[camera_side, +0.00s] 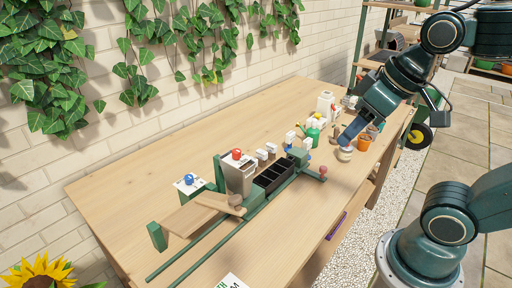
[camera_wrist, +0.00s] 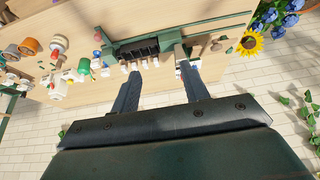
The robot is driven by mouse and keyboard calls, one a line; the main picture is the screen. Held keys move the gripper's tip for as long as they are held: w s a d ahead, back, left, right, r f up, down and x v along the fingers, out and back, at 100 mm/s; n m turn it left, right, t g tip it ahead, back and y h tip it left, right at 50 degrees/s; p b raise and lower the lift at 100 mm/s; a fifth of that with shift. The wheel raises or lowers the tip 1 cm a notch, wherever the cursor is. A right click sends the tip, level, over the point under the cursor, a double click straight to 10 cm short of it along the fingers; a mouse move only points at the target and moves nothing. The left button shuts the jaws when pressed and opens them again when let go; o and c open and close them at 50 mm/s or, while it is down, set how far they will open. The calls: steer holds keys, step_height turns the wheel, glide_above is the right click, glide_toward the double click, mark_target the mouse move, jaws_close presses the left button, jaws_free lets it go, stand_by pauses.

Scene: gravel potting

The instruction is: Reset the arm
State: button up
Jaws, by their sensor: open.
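My gripper (camera_side: 348,136) is raised above the right part of the wooden table in the side view, close to a small white-and-tan pot. In the wrist view my gripper (camera_wrist: 158,78) shows two dark fingers spread apart with nothing between them. The potting rig (camera_side: 238,180) stands along the front of the table, with a grey hopper (camera_side: 239,174), a dark compartment tray (camera_side: 273,176) and green rails. The tray also shows beyond the fingers in the wrist view (camera_wrist: 138,50). Part of the rig is hidden behind the fingers there.
An orange pot (camera_side: 364,142), a green watering can (camera_side: 313,133) and a white bottle (camera_side: 325,104) crowd the table's right end. A brick wall with ivy (camera_side: 150,45) runs behind. The table's left and back surface (camera_side: 140,180) is mostly clear. A sunflower (camera_side: 42,272) is at lower left.

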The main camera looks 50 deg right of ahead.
steer(key=shift+s+d+f, duration=0.15)
steer(key=shift+s+f, duration=0.55)
steer(key=shift+s, duration=0.25)
steer(key=shift+w, duration=0.1)
steer(key=shift+c, duration=0.3)
